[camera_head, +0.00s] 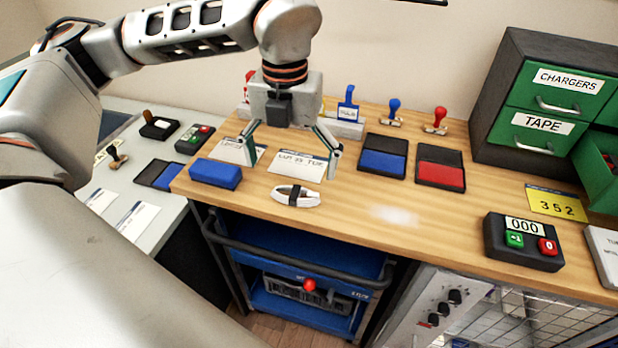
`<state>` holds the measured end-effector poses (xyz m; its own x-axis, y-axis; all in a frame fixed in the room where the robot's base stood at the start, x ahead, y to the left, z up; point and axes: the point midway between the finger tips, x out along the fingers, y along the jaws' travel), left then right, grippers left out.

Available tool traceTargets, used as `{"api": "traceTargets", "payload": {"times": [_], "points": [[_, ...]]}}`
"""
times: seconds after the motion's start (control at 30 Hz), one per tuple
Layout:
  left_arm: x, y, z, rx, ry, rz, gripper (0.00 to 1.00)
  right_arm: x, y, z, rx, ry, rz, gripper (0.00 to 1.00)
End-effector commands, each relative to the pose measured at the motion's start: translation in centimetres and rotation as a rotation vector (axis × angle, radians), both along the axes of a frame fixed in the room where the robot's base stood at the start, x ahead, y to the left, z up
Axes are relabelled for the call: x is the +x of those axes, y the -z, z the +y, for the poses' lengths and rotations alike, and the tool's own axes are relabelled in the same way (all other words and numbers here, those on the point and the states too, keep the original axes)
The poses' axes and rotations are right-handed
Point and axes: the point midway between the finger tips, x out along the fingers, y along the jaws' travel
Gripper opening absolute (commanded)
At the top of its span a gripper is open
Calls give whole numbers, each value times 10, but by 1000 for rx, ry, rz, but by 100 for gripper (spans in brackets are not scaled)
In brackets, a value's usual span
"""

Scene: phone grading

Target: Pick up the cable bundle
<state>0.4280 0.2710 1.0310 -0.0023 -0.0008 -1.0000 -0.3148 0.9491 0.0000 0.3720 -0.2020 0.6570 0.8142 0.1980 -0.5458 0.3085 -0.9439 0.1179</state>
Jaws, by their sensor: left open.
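The cable bundle (308,200) is a white coil with a black band around its middle. It lies on the wooden tabletop near the front edge. My left gripper (290,164) hangs above and behind it with its two fingers spread wide and nothing between them but air. The fingertips are apart from the bundle, above the white cards (297,169) on the table. My right gripper is not in view.
A blue block (216,174) lies left of the bundle. Blue (383,163) and red (440,175) ink pads lie to the right. A counter box (523,241) and green drawers (534,131) stand farther right. The tabletop (350,222) right of the bundle is clear.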

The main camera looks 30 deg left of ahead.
Motion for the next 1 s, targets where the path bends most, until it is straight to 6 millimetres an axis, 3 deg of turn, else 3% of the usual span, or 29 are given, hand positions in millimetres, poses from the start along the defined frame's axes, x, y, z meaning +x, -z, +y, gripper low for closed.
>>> {"api": "traceTargets", "payload": {"times": [0.37, 0.7, 1.0], "points": [[3, 32, 2, 3, -3, 2, 94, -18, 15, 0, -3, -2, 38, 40], [11, 74, 3, 1, -2, 3, 94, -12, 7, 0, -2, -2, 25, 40], [12, 78, 3, 1, -2, -1, 92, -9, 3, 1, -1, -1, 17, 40]]}}
